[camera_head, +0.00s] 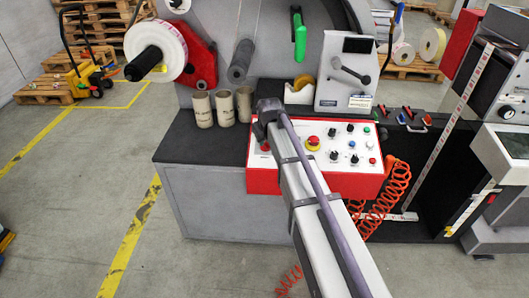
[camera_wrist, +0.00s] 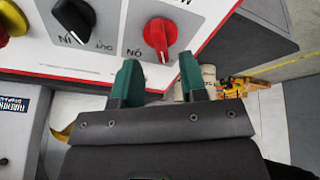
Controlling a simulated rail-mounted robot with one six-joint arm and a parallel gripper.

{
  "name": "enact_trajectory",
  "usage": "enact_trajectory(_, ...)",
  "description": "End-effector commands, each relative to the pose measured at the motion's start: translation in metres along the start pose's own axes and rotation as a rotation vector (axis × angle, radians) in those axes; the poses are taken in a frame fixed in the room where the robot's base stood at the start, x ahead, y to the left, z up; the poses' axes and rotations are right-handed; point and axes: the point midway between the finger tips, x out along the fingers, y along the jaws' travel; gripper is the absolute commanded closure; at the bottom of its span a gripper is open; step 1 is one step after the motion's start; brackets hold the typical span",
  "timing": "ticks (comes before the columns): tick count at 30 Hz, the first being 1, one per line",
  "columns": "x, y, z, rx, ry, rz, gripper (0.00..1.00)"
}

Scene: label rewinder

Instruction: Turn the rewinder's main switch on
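The rewinder's control panel (camera_head: 345,165) is a red box with a white face of knobs and buttons. In the wrist view a red rotary switch (camera_wrist: 160,38) with lettering beside it sits on this face (camera_wrist: 120,45). Its handle points towards my gripper. My gripper (camera_wrist: 159,62) is open, its two green fingers spread to either side of the lower end of the red switch; I cannot tell whether they touch it. In the head view my arm reaches the panel's left part and mostly hides my gripper and the red switch.
A black knob (camera_wrist: 75,20) is left of the red switch in the wrist view. A red emergency button (camera_head: 313,142) on yellow is close to my arm. Several cardboard cores (camera_head: 223,107) stand left of the panel. A coiled orange hose (camera_head: 385,195) hangs at its right.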

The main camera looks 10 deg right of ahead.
Motion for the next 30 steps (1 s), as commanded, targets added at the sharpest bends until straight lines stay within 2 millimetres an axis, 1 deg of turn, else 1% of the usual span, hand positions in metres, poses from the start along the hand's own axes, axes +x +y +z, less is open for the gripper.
enact_trajectory(1, 0.023, -0.001, 0.003, 0.000, 0.000, 0.000, 0.61)
enact_trajectory(4, 0.037, -0.001, 0.002, 0.000, 0.000, 0.000, 0.61)
enact_trajectory(7, 0.041, 0.000, 0.001, 0.000, 0.000, 0.000, 0.61)
enact_trajectory(13, 0.038, 0.000, 0.000, 0.000, 0.000, 0.000, 0.61)
enact_trajectory(14, 0.038, 0.000, 0.000, 0.000, 0.000, 0.000, 0.63)
enact_trajectory(25, 0.038, 0.000, 0.000, 0.000, 0.000, 0.000, 0.98)
enact_trajectory(26, 0.038, 0.000, 0.000, 0.000, 0.000, 0.000, 1.00)
enact_trajectory(30, 0.038, 0.000, 0.000, 0.000, 0.000, 0.000, 1.00)
